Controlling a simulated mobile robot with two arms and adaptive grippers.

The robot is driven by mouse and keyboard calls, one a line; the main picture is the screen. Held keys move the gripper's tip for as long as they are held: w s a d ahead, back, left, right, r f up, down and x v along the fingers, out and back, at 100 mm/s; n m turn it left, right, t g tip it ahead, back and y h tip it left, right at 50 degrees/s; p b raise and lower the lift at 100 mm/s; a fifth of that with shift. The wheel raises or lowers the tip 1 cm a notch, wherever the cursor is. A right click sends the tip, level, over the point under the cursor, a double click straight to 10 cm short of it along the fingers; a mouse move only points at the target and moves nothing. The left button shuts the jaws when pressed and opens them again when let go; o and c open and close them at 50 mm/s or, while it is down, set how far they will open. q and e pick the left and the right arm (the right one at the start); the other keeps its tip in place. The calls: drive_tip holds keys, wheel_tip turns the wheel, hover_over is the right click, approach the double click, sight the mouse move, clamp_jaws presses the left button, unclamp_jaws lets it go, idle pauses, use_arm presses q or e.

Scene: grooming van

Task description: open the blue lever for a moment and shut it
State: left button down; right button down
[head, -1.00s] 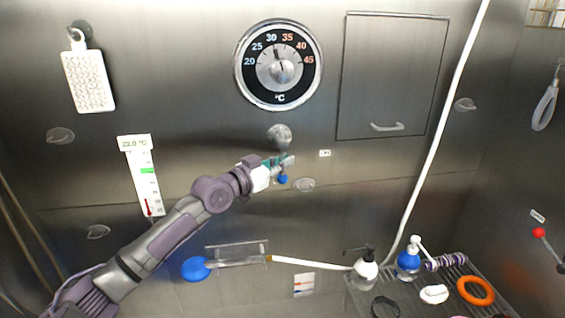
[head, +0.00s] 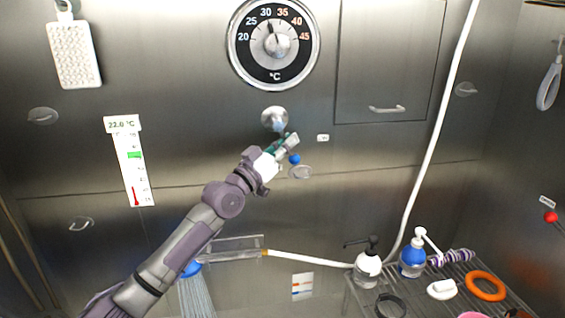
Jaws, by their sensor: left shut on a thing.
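The blue lever hangs from a round metal wall fitting (head: 274,117) below the dial, tilted down to the right, with its blue ball end (head: 294,158) showing. My left gripper (head: 287,145) is shut on the lever between the fitting and the ball; its fingers hide most of the stem. The blue shower head (head: 190,269), partly behind my arm, has water (head: 198,296) streaming down from it. My right gripper is not in view.
The temperature dial (head: 274,44) is above the lever. A white hose (head: 436,135) runs down the wall. A wire rack (head: 360,301) at lower right holds pump bottles, an orange ring (head: 486,286) and other items. A red-ended lever (head: 551,217) is at the far right.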

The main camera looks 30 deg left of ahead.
use_arm(q)
drive_tip(key=n+t+b, duration=0.1)
drive_tip(key=d+n+t+y+b, duration=0.1)
drive_tip(key=b, duration=0.1)
drive_tip(key=shift+w+r+n+t, duration=0.15)
drive_tip(key=shift+w+n+t, duration=0.15)
drive_tip(key=shift+w+n, duration=0.1)
drive_tip(key=shift+w+d+r+n+t+y+b, duration=0.1)
drive_tip(key=shift+r+n+t+y+b, duration=0.2)
drive_tip(key=shift+n+t+y+b, duration=0.35)
drive_tip(key=shift+n, duration=0.25)
